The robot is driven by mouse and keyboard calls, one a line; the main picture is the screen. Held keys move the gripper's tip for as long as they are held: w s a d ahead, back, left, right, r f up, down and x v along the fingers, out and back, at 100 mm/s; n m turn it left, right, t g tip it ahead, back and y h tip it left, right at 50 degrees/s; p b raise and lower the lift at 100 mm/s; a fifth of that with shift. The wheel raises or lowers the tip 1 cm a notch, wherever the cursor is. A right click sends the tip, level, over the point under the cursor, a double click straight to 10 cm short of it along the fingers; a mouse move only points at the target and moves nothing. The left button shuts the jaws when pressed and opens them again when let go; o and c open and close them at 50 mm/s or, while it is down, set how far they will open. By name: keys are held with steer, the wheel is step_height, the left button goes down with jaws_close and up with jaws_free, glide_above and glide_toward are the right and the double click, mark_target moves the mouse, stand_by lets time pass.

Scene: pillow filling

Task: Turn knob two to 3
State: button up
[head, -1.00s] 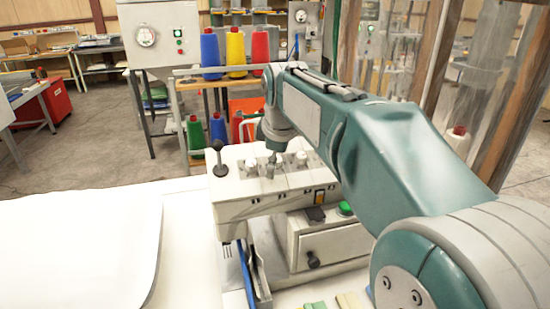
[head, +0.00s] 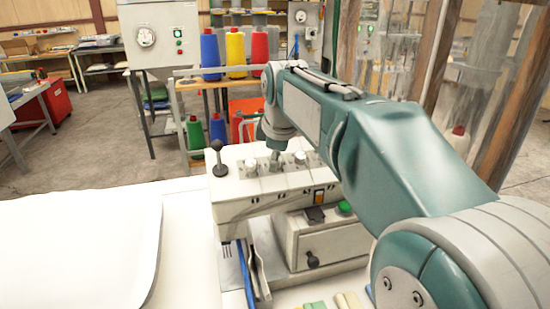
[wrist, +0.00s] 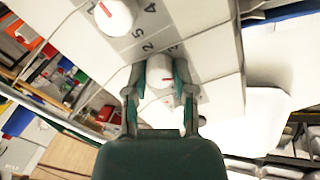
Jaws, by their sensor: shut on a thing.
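A pale machine panel (head: 228,185) carries a row of three white knobs. The middle knob (head: 274,166) is mostly hidden by my gripper (head: 275,156) in the head view. In the wrist view my gripper (wrist: 160,92) is shut on this middle knob (wrist: 160,70), one finger at each side. The knob has a short red mark that points to the right in the picture. Printed digits stand around it on a grey plate, partly hidden by knob and fingers. The left knob (head: 250,167) and the right knob (head: 300,158) stand free.
A black ball-topped lever (head: 219,160) stands at the panel's left end. Below are an orange switch (head: 319,197), a green button (head: 345,207) and a drawer box (head: 330,243). Thread cones (head: 234,49) stand behind. A white table surface (head: 80,240) lies at left.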

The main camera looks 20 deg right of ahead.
mark_target(277, 173)
steer(key=n, duration=0.5)
steer(key=shift+f+n, duration=0.3)
steer(key=shift+f, duration=0.1)
steer(key=n, duration=0.4)
steer(key=shift+s, duration=0.1)
steer(key=o, duration=0.5)
steer(key=shift+d+n, duration=0.1)
steer(key=shift+n, duration=0.3)
steer(key=o, duration=0.7)
steer(key=shift+d, duration=0.1)
steer(key=shift+o, duration=0.2)
steer(key=shift+w+r, duration=0.15)
steer(key=shift+w, duration=0.05)
steer(key=shift+a+r, duration=0.1)
steer(key=shift+a, duration=0.1)
steer(key=shift+s+r, duration=0.1)
steer(key=shift+r, duration=0.1)
steer(key=shift+v, duration=2)
